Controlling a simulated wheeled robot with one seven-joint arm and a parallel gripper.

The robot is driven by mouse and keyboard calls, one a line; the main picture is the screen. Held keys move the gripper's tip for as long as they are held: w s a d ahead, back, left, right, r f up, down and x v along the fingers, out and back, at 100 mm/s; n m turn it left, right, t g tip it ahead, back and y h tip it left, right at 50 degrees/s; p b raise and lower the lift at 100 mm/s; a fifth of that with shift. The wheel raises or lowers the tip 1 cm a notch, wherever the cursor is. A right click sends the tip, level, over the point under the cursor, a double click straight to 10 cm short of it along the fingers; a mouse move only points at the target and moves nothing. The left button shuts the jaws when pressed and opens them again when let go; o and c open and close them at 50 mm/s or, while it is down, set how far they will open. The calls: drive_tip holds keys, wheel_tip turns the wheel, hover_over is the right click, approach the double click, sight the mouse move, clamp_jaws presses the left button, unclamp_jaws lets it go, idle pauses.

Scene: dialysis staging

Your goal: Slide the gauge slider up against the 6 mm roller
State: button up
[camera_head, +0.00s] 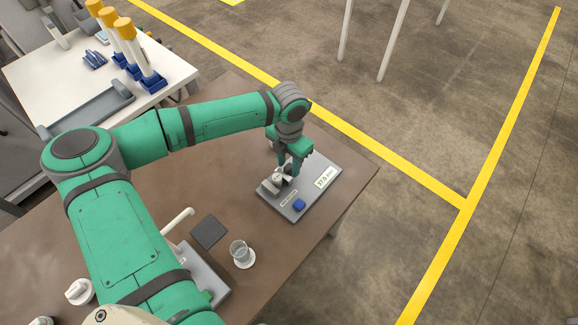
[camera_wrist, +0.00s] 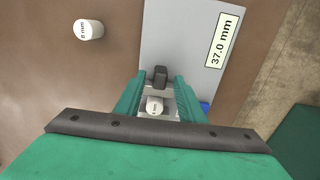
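The grey gauge board (camera_head: 322,175) lies near the table's far right corner, with a "37.0 mm" label, which also shows in the wrist view (camera_wrist: 222,40). My gripper (camera_head: 287,171) points down over the board. In the wrist view, its green fingers (camera_wrist: 158,92) stand on either side of a dark upright piece (camera_wrist: 160,76), possibly the slider's handle; whether they touch it is unclear. A white roller (camera_wrist: 154,106) stands between the fingers, close to the dark piece; its print is too small to read surely. Another white roller (camera_wrist: 88,30), seemingly marked 8 mm, is on the table.
A blue block (camera_head: 299,204) is at the board's near edge. A clear cup (camera_head: 240,250) on a white coaster and a dark square pad (camera_head: 208,232) are on the brown table. A white table (camera_head: 60,75) with orange-capped cylinders is at the back left.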

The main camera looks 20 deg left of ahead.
sight(289, 167)
wheel_tip(289, 167, up, 9)
idle(0.3)
drive_tip(key=shift+f, duration=0.15)
idle(0.4)
